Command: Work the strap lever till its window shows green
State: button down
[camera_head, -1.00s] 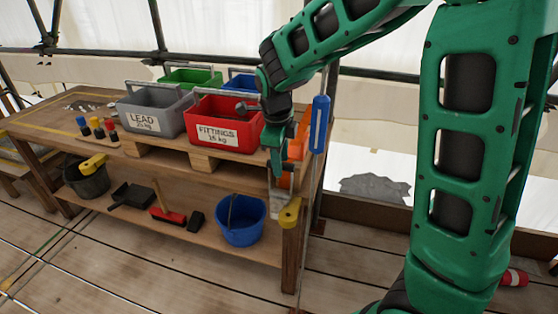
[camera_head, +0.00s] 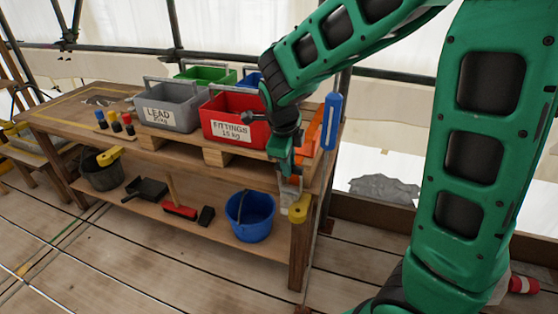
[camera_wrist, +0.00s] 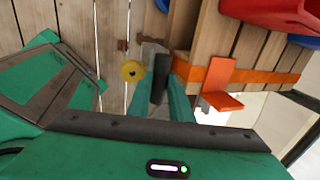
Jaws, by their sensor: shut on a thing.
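My gripper (camera_head: 288,178) is at the right front corner of the workbench, pointing down. In the wrist view its green fingers (camera_wrist: 162,100) are closed on a dark bar (camera_wrist: 161,68), which looks like the strap lever. A grey metal piece (camera_wrist: 150,48) sits behind the bar, and a yellow round knob (camera_wrist: 132,72) is just left of it. The orange strap (camera_wrist: 255,78) runs along the pallet edge to the right, with an orange angled corner piece (camera_wrist: 222,88) on it. I cannot make out the lever's window or its colour in any view.
The red FITTINGS crate (camera_head: 232,108) and grey LEAD crate (camera_head: 165,112) stand on the bench. A blue slotted object (camera_head: 331,121) stands right of my gripper. A blue bucket (camera_head: 250,215) is on the lower shelf. Bare floorboards (camera_head: 150,265) lie in front.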

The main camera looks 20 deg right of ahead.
jog(key=shift+s+a+f, duration=0.35)
jog(key=shift+s+a, duration=0.15)
jog(key=shift+s, duration=0.05)
jog(key=c, duration=1.6)
grip_release()
jog(key=v, duration=1)
jog(key=shift+r, duration=0.35)
